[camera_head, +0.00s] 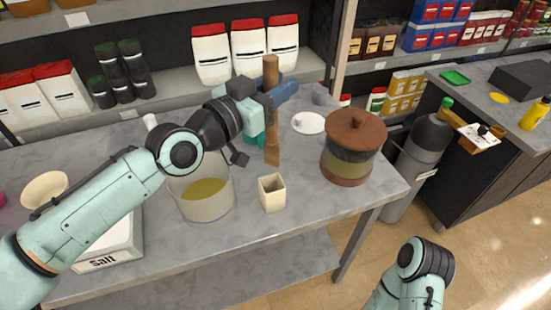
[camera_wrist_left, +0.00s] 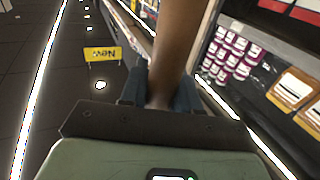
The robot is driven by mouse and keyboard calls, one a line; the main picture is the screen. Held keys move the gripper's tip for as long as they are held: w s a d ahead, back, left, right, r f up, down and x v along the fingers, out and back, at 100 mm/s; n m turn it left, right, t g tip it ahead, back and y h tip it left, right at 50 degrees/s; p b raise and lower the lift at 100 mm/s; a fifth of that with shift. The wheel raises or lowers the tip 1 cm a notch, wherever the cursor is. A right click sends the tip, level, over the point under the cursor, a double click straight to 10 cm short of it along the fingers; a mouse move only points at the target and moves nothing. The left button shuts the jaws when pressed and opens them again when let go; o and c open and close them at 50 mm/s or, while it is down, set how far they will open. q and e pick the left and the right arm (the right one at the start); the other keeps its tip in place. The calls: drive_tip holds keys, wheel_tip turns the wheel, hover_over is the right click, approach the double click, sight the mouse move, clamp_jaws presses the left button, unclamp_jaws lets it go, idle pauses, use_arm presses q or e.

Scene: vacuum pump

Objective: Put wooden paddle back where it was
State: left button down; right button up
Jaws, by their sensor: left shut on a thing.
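My left gripper (camera_head: 272,96) is shut on the wooden paddle (camera_head: 271,140) and holds it roughly upright above the grey counter. The paddle's lower end shows just behind and above the open square cream holder (camera_head: 272,194) in the head view, apart from it in the picture. The left wrist view shows the paddle's brown shaft (camera_wrist_left: 178,45) between the dark fingers (camera_wrist_left: 160,88). A clear pot (camera_head: 206,205) with yellow liquid stands left of the holder, partly behind my left arm. My right arm shows at the bottom right, but its gripper is out of view.
A brown lidded jar (camera_head: 353,140) stands right of the holder, near the counter's right end. A white round dish (camera_head: 308,123) lies behind. A white salt box (camera_head: 108,247) and a cream bowl (camera_head: 45,189) are at the left. Shelves with bags (camera_head: 247,48) rise behind.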

sight(270, 153)
use_arm(q)
wheel_tip(270, 153, down, 11)
drive_tip(key=shift+r+b, duration=0.1)
drive_tip(key=shift+b, duration=0.5)
drive_tip(key=shift+f+b, duration=0.3)
drive_tip(key=shift+f, duration=1.7)
drive_tip(key=shift+f, duration=0.2)
drive_tip(key=c, duration=0.8)
unclamp_jaws()
